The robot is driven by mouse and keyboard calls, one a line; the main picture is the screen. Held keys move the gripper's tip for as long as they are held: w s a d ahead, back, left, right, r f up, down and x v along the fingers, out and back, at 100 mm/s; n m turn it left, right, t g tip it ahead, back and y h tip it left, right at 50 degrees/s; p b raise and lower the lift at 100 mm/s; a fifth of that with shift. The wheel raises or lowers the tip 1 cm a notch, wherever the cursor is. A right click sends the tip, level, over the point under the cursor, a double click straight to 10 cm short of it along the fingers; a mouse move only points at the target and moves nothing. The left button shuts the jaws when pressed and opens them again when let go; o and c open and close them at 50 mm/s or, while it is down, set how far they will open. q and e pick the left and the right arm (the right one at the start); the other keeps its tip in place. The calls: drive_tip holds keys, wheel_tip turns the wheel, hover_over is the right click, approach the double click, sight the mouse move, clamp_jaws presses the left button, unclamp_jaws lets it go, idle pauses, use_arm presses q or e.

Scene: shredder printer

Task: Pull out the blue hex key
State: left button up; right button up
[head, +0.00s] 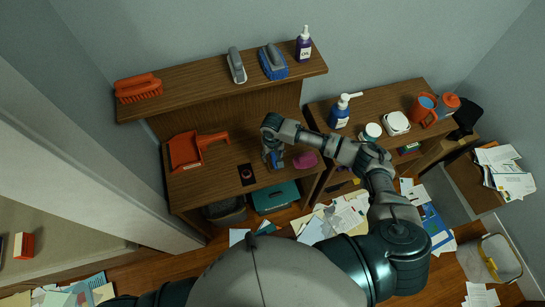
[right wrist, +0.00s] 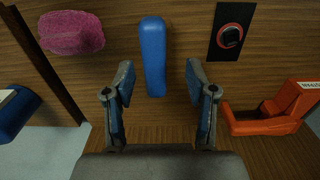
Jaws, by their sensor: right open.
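The blue hex key shows in the right wrist view as a smooth blue bar (right wrist: 153,55) against the brown wood, with only this blue part visible. My right gripper (right wrist: 158,85) is open and empty, its two fingers on either side of the bar's lower end in the picture. I cannot tell how far the bar is from the fingers in depth. In the head view my right gripper (head: 273,157) hangs over the wooden desk (head: 225,175) and mostly hides the key. My left gripper is not in view.
An orange dustpan (head: 186,151) and a black panel with a round knob (head: 246,174) are left of my right gripper. A pink sponge (head: 305,160) is to its right. The upper shelf (head: 195,82) holds brushes and a purple bottle (head: 303,47). Papers litter the floor.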

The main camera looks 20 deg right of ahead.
drive_tip(key=shift+d+f, duration=0.2)
drive_tip(key=shift+f, duration=0.3)
drive_tip(key=shift+d+f, duration=0.15)
drive_tip(key=shift+f, duration=0.35)
drive_tip(key=shift+d+f, duration=0.25)
drive_tip(key=shift+f, duration=0.05)
drive_tip(key=shift+a, duration=0.25)
drive_tip(key=shift+c, duration=1.2)
drive_tip(key=shift+a, duration=0.2)
drive_tip(key=c, duration=0.8)
clamp_jaws()
drive_tip(key=shift+o, duration=0.7)
unclamp_jaws()
drive_tip(key=shift+r, duration=0.1)
clamp_jaws()
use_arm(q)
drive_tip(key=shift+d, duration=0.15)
use_arm(e)
drive_tip(key=shift+d, duration=0.25)
